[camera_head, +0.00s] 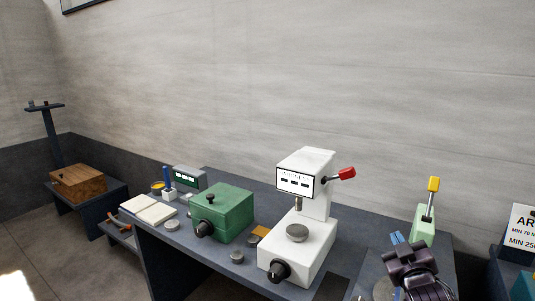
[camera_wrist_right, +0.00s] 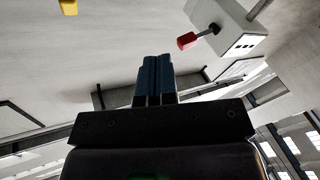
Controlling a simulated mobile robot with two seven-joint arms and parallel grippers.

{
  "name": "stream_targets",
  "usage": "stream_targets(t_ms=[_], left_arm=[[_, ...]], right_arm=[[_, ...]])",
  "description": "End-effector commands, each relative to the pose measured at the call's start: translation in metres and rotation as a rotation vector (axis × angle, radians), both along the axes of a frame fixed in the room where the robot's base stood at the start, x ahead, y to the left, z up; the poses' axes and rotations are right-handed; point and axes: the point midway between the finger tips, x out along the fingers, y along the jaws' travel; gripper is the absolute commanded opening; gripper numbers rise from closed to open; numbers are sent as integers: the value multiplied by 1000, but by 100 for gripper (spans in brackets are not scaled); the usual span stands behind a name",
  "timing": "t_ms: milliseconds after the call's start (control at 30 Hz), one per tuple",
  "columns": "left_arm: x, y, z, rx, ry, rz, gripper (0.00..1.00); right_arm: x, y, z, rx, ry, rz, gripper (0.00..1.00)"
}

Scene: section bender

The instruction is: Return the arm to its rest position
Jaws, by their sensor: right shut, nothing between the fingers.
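My right gripper (camera_head: 398,238) is at the lower right in the head view, over the right part of the bench. Its blue fingers are together and hold nothing; they also show shut in the right wrist view (camera_wrist_right: 155,80). The white hardness tester (camera_head: 302,215) with a red-knobbed lever (camera_head: 346,173) stands to the left of the gripper, apart from it. A light green device (camera_head: 423,225) with a yellow-topped lever (camera_head: 433,185) stands just behind the gripper. My left gripper is not in view.
A wooden box (camera_head: 78,184) sits on a low stand at left. A sign (camera_head: 521,228) stands at far right.

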Motion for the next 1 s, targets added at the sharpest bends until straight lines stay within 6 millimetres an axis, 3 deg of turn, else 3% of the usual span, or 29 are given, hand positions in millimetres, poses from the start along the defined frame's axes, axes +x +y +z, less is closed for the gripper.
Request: stream_targets(t_ms=[33,100,267,500,733,833,1000], left_arm=[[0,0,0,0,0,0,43],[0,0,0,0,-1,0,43],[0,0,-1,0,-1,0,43],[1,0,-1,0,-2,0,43],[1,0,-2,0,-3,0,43],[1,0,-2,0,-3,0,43],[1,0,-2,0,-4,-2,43]], right_arm=[[-15,4,-29,61,42,23,0],[-35,10,-62,142,92,46,0],[-88,21,-133,292,213,70,0],[-183,31,-224,406,416,44,0],[-258,30,-275,432,558,-13,0],[-273,27,-284,435,585,-28,0],[-280,25,-287,435,597,-35,0]])
